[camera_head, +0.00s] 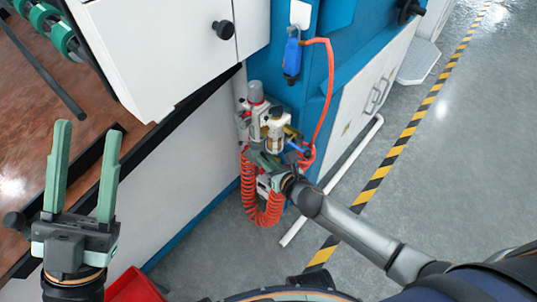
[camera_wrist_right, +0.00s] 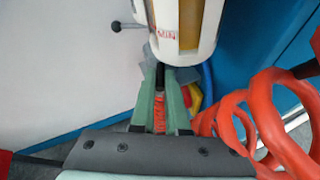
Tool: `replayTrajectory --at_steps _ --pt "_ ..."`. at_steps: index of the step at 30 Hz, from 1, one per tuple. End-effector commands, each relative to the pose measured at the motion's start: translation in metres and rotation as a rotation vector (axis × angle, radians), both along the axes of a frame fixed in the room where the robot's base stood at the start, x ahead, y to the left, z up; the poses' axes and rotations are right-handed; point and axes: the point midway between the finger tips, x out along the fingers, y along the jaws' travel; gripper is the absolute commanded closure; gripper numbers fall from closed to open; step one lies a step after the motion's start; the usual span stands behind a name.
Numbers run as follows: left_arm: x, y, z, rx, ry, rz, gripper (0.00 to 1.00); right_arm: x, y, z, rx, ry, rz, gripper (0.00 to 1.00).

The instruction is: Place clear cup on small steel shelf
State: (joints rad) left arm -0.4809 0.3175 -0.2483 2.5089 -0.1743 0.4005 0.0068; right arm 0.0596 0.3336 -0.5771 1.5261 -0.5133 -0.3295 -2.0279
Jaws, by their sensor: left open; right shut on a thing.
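My right gripper (camera_head: 268,160) is low at the air unit on the blue machine. In the right wrist view its green fingers (camera_wrist_right: 163,88) are close together around a thin dark piece (camera_wrist_right: 159,76), with red showing between them. Just beyond the fingertips is a white-framed bowl (camera_wrist_right: 180,28) with an amber middle; I cannot tell if they touch. No cup can be made out for certain as the clear cup, and no small steel shelf can be made out for certain. My left gripper (camera_head: 84,170) is open and empty at the left, fingers pointing up.
An orange coiled hose (camera_head: 262,195) hangs close beside my right gripper. The air unit (camera_head: 265,120) sits against the blue machine (camera_head: 345,45). A white cabinet (camera_head: 165,45) overhangs on the left. A light grey plate (camera_head: 418,62) is at the upper right. The floor there is clear.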

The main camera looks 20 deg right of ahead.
Motion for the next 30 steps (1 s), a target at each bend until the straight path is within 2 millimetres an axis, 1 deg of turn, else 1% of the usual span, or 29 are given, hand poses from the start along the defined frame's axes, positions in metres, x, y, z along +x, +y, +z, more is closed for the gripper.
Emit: replayTrajectory --at_steps 1,3,11,15,16,21,24,30 --pt "-0.0001 -0.0007 -0.0049 0.003 0.001 0.0 0.5 -0.0014 0.0034 -0.0032 0.003 0.0 0.002 1.0" --pt "-0.0005 -0.0016 -0.0061 0.004 0.002 -0.001 0.5 -0.0021 0.005 -0.0031 0.002 0.0 0.001 1.0" --pt "-0.0006 -0.0018 -0.0057 0.005 0.005 -0.001 0.5 -0.0021 0.0052 -0.0022 0.0 0.0 0.002 1.0" --pt "-0.0006 -0.0014 -0.0079 0.002 0.005 0.001 0.5 -0.0021 0.0053 -0.006 0.001 0.0 0.002 1.0" --pt "-0.0005 -0.0014 -0.0078 0.002 0.005 0.002 0.5 -0.0021 0.0052 -0.0061 0.001 0.0 0.002 0.86" --pt "-0.0003 -0.001 -0.0066 -0.001 0.006 0.003 0.5 -0.002 0.0051 -0.0051 0.001 0.0 0.002 0.67" --pt "-0.0002 -0.0008 -0.0065 -0.003 0.006 0.004 0.5 -0.002 0.0051 -0.0051 0.001 0.0 0.002 0.58" --pt "-0.0001 -0.0008 -0.0065 -0.003 0.006 0.004 0.5 -0.0019 0.005 -0.005 0.0 0.0 0.002 0.58"
